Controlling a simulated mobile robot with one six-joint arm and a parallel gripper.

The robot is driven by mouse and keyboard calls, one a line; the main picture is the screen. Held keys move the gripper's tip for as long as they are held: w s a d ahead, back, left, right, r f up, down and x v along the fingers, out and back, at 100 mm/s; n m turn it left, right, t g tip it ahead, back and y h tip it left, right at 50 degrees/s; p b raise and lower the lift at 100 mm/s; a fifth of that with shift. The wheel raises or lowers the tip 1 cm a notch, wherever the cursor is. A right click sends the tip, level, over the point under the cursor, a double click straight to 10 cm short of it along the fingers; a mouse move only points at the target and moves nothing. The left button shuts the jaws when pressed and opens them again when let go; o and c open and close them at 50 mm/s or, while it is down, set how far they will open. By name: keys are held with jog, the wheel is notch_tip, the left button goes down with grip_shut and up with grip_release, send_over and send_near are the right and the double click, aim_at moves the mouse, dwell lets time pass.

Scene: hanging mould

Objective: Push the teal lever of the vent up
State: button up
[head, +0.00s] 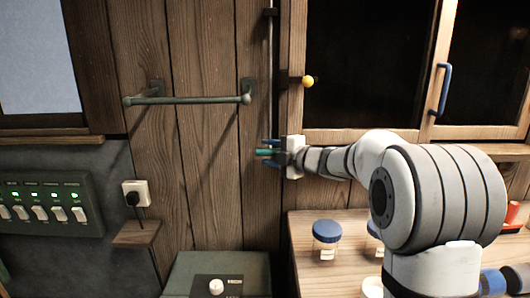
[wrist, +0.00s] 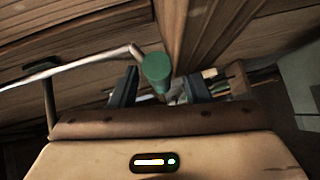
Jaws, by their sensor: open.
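The teal lever (head: 264,152) sticks out to the left at the foot of a thin vertical rod (head: 270,70) on the plank wall. In the wrist view the lever's round teal end (wrist: 156,66) shows between and a little beyond the fingertips. My gripper (head: 270,153) is open, with one dark blue finger above the lever and one below it in the head view. In the wrist view my gripper (wrist: 160,90) has its two dark fingers apart on either side. I cannot tell whether either finger touches the lever. The vent itself is not clearly visible.
A green wall rail (head: 190,100) is left of the rod. A cabinet with a yellow knob (head: 307,81) and a blue handle (head: 444,88) is to the right. A blue-lidded jar (head: 326,238) stands on the counter. A green box (head: 245,265) is below.

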jog(key=shift+w+a, duration=0.3)
jog(key=shift+a, duration=0.05)
jog(key=shift+c, duration=0.3)
jog(key=shift+f, duration=0.1)
grip_shut()
